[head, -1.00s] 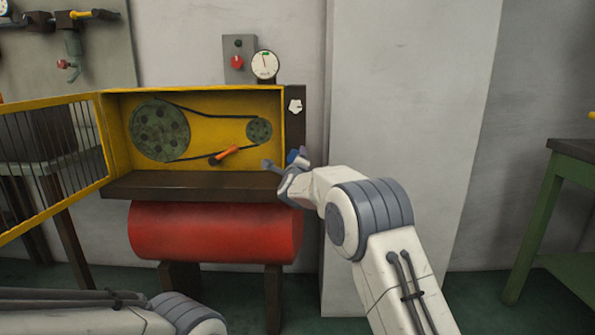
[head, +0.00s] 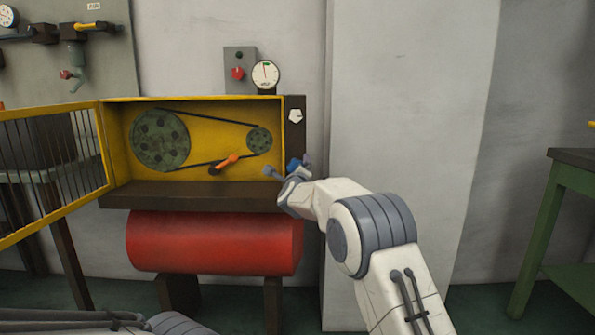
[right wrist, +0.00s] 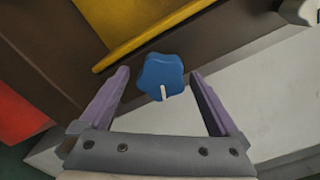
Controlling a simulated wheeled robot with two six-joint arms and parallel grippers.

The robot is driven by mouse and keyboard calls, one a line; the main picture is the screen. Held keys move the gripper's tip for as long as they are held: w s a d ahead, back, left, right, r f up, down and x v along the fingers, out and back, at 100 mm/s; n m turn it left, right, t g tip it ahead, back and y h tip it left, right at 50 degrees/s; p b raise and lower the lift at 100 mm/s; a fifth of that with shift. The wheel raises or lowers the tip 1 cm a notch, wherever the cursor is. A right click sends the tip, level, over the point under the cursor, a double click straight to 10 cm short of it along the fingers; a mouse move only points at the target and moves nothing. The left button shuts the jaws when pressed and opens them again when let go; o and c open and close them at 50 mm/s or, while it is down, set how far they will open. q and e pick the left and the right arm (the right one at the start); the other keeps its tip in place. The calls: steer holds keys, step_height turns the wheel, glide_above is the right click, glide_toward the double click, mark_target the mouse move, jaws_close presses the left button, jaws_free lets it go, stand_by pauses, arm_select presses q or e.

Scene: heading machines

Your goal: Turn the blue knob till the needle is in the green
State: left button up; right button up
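The blue knob (right wrist: 163,76) is lobed with a white pointer mark, on the dark panel at the machine's right side. In the head view the blue knob (head: 293,165) is partly hidden by my right gripper (head: 287,168). In the right wrist view my right gripper (right wrist: 160,75) is open, with one finger on each side of the knob and visible gaps to both. The round white gauge (head: 265,75) stands above the machine. Its needle points nearly straight up near a small green mark; too small to tell if it is inside the green. My left gripper is out of view.
A red knob (head: 238,73) on a grey box and a white knob (head: 295,116) are nearby. The yellow belt housing (head: 210,102) has its barred guard (head: 50,165) swung open at left. An orange-handled tool (head: 228,160) lies inside. A red cylinder (head: 215,242) is below.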

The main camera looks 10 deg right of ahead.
steer(key=shift+s+a, duration=0.2)
steer(key=shift+s, duration=0.4)
steer(key=s+a, duration=0.1)
steer(key=s, duration=0.8)
steer(key=shift+a, duration=0.15)
